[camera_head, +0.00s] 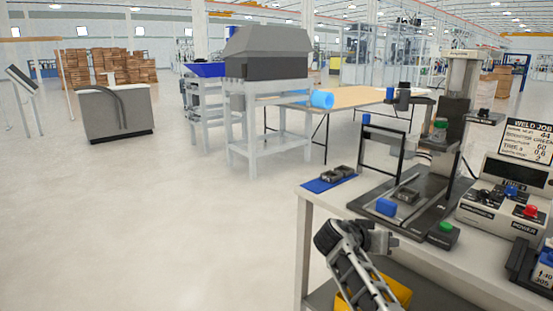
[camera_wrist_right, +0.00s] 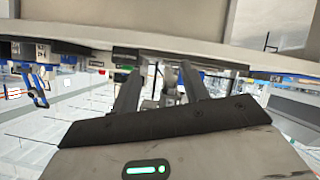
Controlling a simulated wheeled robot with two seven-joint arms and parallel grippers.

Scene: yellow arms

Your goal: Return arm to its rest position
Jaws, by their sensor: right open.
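My right arm (camera_head: 352,262) comes up from the bottom of the head view, in front of the workbench's near left edge. Its gripper (camera_head: 384,240) is small and partly hidden by the wrist there. In the right wrist view the two dark fingers of the gripper (camera_wrist_right: 160,88) stand apart with nothing between them. My left arm and gripper are not in the head view.
The workbench (camera_head: 318,206) carries a welding station (camera_head: 408,212), a blue mat (camera_head: 318,185) with dark parts, a blue block (camera_head: 386,207) and a control box (camera_head: 500,212). Open floor (camera_head: 150,220) lies to the left.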

